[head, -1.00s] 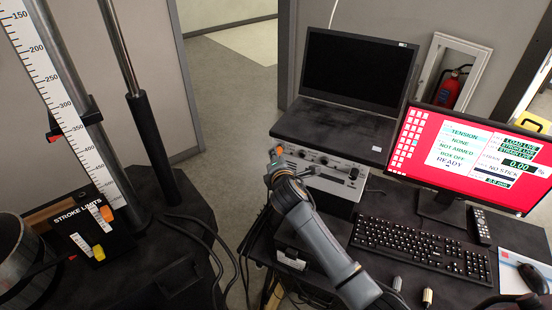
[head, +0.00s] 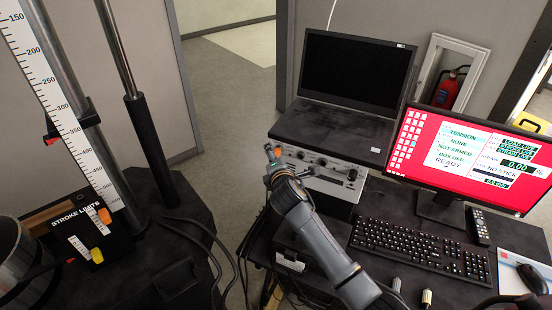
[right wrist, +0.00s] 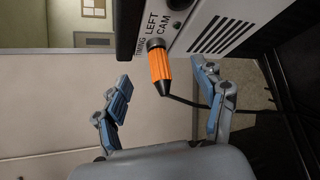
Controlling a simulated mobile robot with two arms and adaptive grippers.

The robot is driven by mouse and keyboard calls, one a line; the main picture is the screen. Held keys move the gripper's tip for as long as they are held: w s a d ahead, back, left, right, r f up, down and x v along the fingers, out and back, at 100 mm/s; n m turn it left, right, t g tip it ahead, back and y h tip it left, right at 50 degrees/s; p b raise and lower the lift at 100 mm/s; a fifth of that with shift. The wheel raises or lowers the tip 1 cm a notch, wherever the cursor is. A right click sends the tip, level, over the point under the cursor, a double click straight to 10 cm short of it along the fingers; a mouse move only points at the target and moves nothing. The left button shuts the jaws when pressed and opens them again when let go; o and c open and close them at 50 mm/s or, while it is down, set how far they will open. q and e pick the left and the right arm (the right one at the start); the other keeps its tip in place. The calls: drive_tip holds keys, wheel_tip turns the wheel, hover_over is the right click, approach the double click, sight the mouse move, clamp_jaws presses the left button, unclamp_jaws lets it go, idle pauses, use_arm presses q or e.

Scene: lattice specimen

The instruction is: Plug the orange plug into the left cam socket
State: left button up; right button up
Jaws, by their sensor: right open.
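In the right wrist view the orange plug (right wrist: 160,70) has its black collar against the panel beside the "LEFT CAM" label (right wrist: 158,27), in line with the left cam socket. The socket opening is hidden by the plug, so its depth cannot be seen. A dark cable trails from the plug's tail to the right. My right gripper (right wrist: 161,75) is open, its blue-padded fingers either side of the plug with gaps on both sides. In the head view my right gripper (head: 271,166) is at the left end of the grey instrument box (head: 325,182). My left gripper is not in view.
A laptop (head: 356,75) stands on the box. A red monitor (head: 470,155), keyboard (head: 420,248) and mouse (head: 532,279) are to the right. A stroke-limits panel (head: 72,232) and column are at left. Cables (head: 240,240) hang between.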

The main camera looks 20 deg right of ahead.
idle(0.3)
drive_tip(key=p+v, duration=0.4)
drive_tip(key=v, duration=0.1)
idle(0.5)
drive_tip(key=shift+s, duration=0.1)
drive_tip(key=v, duration=1.2)
